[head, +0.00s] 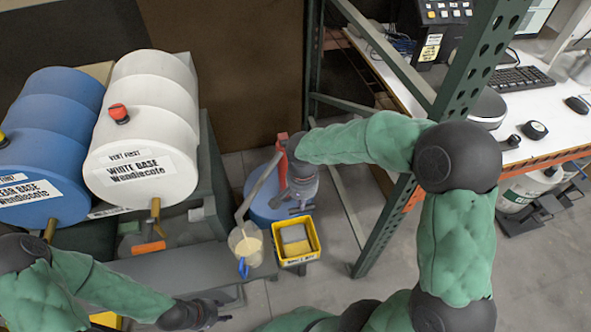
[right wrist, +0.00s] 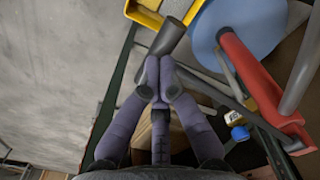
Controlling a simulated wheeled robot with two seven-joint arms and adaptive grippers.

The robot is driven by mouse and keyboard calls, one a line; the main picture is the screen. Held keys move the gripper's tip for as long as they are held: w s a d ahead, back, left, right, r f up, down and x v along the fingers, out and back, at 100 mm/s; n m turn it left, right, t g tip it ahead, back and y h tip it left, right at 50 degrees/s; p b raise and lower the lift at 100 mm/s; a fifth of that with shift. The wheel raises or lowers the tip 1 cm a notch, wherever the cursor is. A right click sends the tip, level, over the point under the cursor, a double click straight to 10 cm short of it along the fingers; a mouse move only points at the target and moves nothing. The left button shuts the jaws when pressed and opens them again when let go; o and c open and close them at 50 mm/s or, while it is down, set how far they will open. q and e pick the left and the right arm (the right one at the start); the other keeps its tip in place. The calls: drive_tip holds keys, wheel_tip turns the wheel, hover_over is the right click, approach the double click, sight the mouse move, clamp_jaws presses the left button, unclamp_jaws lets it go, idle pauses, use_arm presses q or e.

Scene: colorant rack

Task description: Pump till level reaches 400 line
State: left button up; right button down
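A clear jug (head: 246,245) with pale cream liquid and a blue part at its front stands under the pump's grey spout (head: 257,190). Its graduation lines are too small to read. The pump's red body (head: 282,158) rises from a blue drum (head: 258,196); the red part also shows in the right wrist view (right wrist: 262,85). My right gripper (head: 301,205) is beside the pump, its fingers closed around a dark grey handle (right wrist: 170,38) in the right wrist view. My left gripper (head: 222,318) is low in front of the bench, away from the jug; its finger opening is unclear.
A yellow bin (head: 296,254) stands right of the jug. White (head: 145,90) and blue (head: 60,110) barrels lie on the rack at left. A green upright (head: 385,226) stands right of the pump, before a white desk (head: 540,110). The floor at front centre is partly free.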

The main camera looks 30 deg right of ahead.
wheel_tip(320, 180, up, 15)
drive_tip(key=p, duration=1.1)
drive_tip(key=shift+f, duration=0.2)
drive_tip(key=shift+f, duration=0.1)
idle(1.8)
idle(0.4)
wheel_tip(320, 180, up, 6)
drive_tip(key=p, duration=0.4)
idle(0.4)
drive_tip(key=shift+s, duration=0.15)
